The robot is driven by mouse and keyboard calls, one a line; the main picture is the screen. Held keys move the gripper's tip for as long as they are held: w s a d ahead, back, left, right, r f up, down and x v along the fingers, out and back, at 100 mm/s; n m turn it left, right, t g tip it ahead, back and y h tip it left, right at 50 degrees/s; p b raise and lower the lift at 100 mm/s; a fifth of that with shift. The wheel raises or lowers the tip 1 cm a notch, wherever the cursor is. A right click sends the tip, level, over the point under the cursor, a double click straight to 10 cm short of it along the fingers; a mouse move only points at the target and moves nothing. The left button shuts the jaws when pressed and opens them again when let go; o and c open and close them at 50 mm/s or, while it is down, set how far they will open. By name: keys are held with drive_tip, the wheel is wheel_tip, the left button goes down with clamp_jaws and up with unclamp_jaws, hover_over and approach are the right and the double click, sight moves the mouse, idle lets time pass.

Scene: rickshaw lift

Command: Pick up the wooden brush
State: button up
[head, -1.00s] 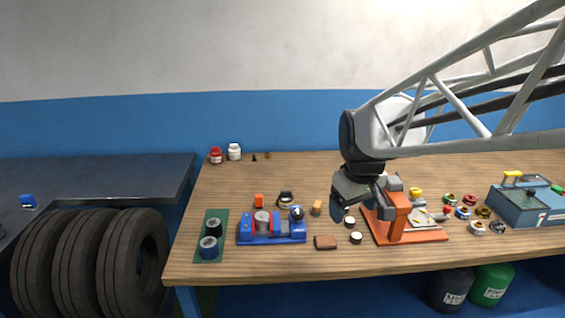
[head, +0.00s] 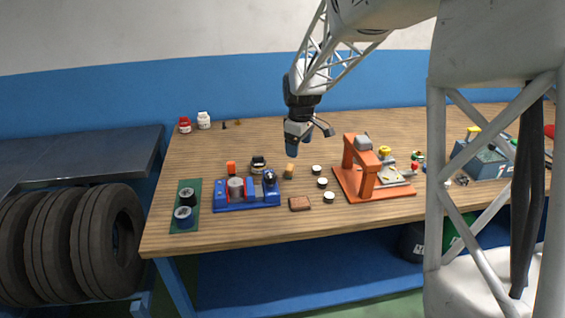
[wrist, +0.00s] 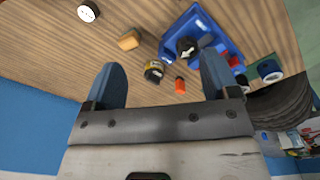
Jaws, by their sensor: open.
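Two small items could be the wooden brush, and I cannot tell which. One is a tan wooden block (head: 289,171) standing near the middle of the workbench; it also shows in the wrist view (wrist: 130,40). The other is a flat brown block (head: 299,203) nearer the front edge. My gripper (head: 291,150) is above the bench, just behind the tan block in the head view. In the wrist view my gripper (wrist: 162,68) has its two blue fingers spread, with nothing held. The tan block lies beyond the fingertips, apart from them.
A blue device (head: 246,195) stands left of the brown block. A dark can (wrist: 155,71) and an orange box (wrist: 180,86) are close to the fingers. White-topped discs (head: 323,183) and an orange press (head: 362,170) stand to the right. The bench's back middle is mostly clear.

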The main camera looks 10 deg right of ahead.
sight(290, 167)
drive_tip(key=w+f+n, duration=0.1)
drive_tip(key=w+f, duration=0.3)
drive_tip(key=w+f+n, duration=0.1)
drive_tip(key=w+f, duration=0.3)
drive_tip(key=w+f+n, duration=0.1)
drive_tip(key=w+f, duration=0.3)
drive_tip(key=w, duration=0.1)
drive_tip(key=shift+d+n+g, duration=0.1)
drive_tip(key=shift+n+g, duration=0.3)
drive_tip(key=shift+f, duration=1.35)
drive_tip(key=shift+f, duration=2.6)
drive_tip(key=c, duration=1.1)
